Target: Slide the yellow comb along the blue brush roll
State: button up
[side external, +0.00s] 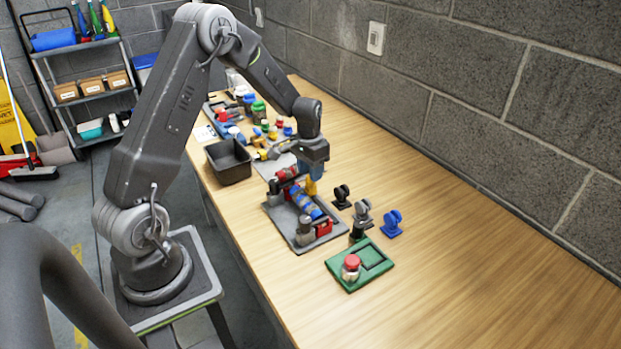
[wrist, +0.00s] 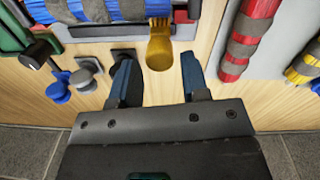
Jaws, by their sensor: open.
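The yellow comb (wrist: 159,50) hangs at the near side of the blue brush roll (wrist: 97,10), close to the roll's right end in the wrist view. In the side view the comb (side external: 311,187) shows just below my gripper (side external: 314,170), and the blue roll (side external: 305,202) lies in a grey tray (side external: 283,224). In the wrist view my gripper (wrist: 156,60) is open, with one blue finger on each side of the comb's rounded end. Gaps show on both sides.
Black (side external: 341,195), grey (side external: 363,214) and blue (side external: 392,223) knob-like pieces stand right of the tray. A green plate (side external: 374,258) with a red-topped button is nearest. A red roll (wrist: 243,42) lies to the wrist view's right. A black bin (side external: 228,162) stands behind. The table's right is clear.

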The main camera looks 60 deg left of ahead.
aim_at(311, 186)
jog(key=shift+f, duration=1.5)
grip_shut()
